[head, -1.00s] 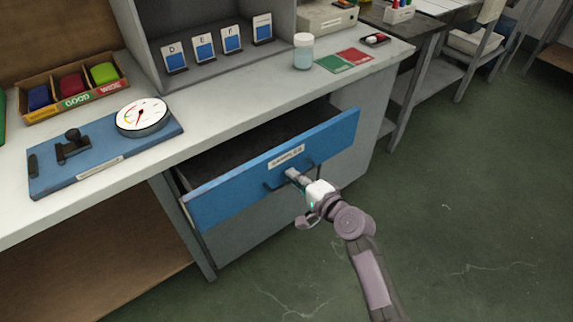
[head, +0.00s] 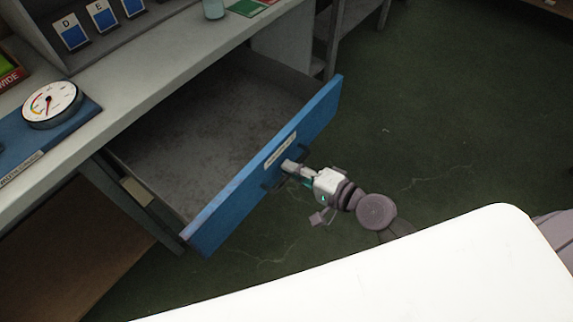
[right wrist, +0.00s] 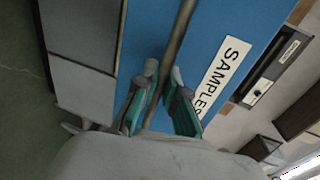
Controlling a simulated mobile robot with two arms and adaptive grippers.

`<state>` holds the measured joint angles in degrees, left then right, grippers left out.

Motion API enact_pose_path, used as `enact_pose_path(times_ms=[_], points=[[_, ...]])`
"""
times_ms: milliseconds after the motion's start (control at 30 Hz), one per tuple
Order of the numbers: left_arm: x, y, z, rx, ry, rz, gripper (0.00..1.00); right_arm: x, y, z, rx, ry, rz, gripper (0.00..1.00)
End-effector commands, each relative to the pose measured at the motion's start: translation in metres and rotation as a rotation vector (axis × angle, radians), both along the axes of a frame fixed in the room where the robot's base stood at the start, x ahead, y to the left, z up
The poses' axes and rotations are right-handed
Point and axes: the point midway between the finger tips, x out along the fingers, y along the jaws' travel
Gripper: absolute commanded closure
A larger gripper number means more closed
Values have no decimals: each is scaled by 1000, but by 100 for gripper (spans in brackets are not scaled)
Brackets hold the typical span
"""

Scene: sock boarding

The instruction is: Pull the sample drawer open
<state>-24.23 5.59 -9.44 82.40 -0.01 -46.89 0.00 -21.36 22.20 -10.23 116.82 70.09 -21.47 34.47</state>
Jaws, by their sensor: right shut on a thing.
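The sample drawer has a blue front (head: 232,204) and stands far out of the grey bench. Its grey inside (head: 205,130) looks empty where it shows. A white label (head: 281,150) is on the front, and it reads SAMPLES in the right wrist view (right wrist: 224,76). My right gripper (head: 291,167) is shut on the drawer's handle (right wrist: 174,45). In the right wrist view the bar passes between the two fingers. Part of the handle is hidden by the fingers in the head view. My left gripper is not in view.
The benchtop (head: 130,85) holds a round dial gauge (head: 50,103) on a blue board, lettered cards (head: 71,33) in a shelf, and a jar (head: 213,9) near the back. Bare green floor (head: 430,120) lies to the right of the drawer.

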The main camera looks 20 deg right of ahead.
Motion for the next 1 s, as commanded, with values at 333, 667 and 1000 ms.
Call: enact_pose_path(times_ms=[333,667,1000], points=[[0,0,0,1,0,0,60,0,0,0,-1,1,0,79],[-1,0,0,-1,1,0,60,-2,-2,0,-2,0,-1,79],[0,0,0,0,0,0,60,-46,-33,10,-3,5,3,79]])
